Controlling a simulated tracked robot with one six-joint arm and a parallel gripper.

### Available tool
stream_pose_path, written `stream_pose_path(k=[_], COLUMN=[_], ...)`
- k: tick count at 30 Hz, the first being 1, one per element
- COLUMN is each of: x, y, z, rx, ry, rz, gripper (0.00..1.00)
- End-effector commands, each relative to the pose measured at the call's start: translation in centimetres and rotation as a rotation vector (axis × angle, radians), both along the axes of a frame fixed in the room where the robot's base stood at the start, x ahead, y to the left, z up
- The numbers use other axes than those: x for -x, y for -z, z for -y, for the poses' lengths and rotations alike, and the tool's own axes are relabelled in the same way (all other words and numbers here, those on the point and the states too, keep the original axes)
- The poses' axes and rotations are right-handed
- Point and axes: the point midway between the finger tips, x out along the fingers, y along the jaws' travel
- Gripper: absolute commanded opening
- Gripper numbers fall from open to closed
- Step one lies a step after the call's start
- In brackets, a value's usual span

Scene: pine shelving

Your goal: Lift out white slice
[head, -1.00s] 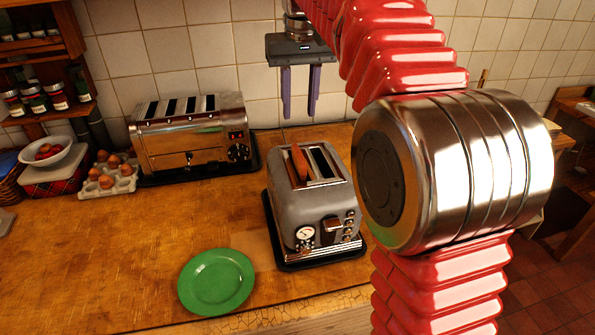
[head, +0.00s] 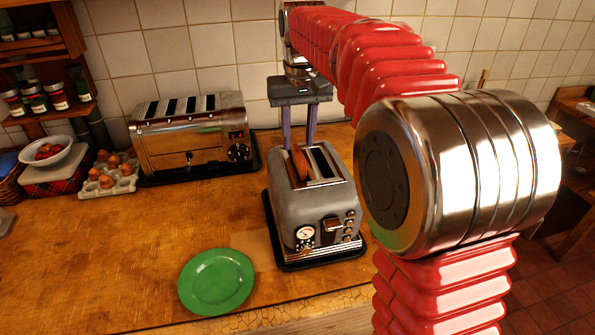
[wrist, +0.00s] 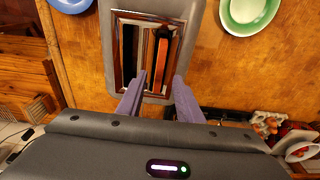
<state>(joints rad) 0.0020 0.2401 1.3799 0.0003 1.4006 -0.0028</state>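The grey two-slot toaster (head: 312,213) stands on a dark base on the counter; it also shows in the wrist view (wrist: 177,20). An orange-brown slice (head: 300,161) sticks up from its left slot; in the wrist view the slice (wrist: 161,62) stands in the right-hand slot. The other slot looks dark and empty. I see no slice that is plainly white. My gripper (head: 299,145) is open and empty, pointing down at the toaster's far end. In the wrist view its purple fingertips (wrist: 160,76) lie either side of the slice's near end; contact cannot be told.
A green plate (head: 216,282) lies on the counter front left. A blue dish (wrist: 70,3) shows only in the wrist view. The counter's left middle is clear.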

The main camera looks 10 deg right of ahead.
Motion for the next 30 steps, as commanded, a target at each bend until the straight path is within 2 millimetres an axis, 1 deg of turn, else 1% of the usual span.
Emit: stream_pose_path(k=[5,8,15,18,30], x=[0.0,0.0,-0.2,-0.4,-0.4], y=[0.4,1.3,4.5,5.1,5.2], z=[0.0,0.1,0.2,0.2,0.2], rx=[0.0,0.0,0.0,0.0,0.0], ry=[0.0,0.001,0.001,0.001,0.001], rz=[-0.001,-0.002,-0.003,-0.001,-0.001], gripper=[0.33,0.33,0.33,0.33,0.33])
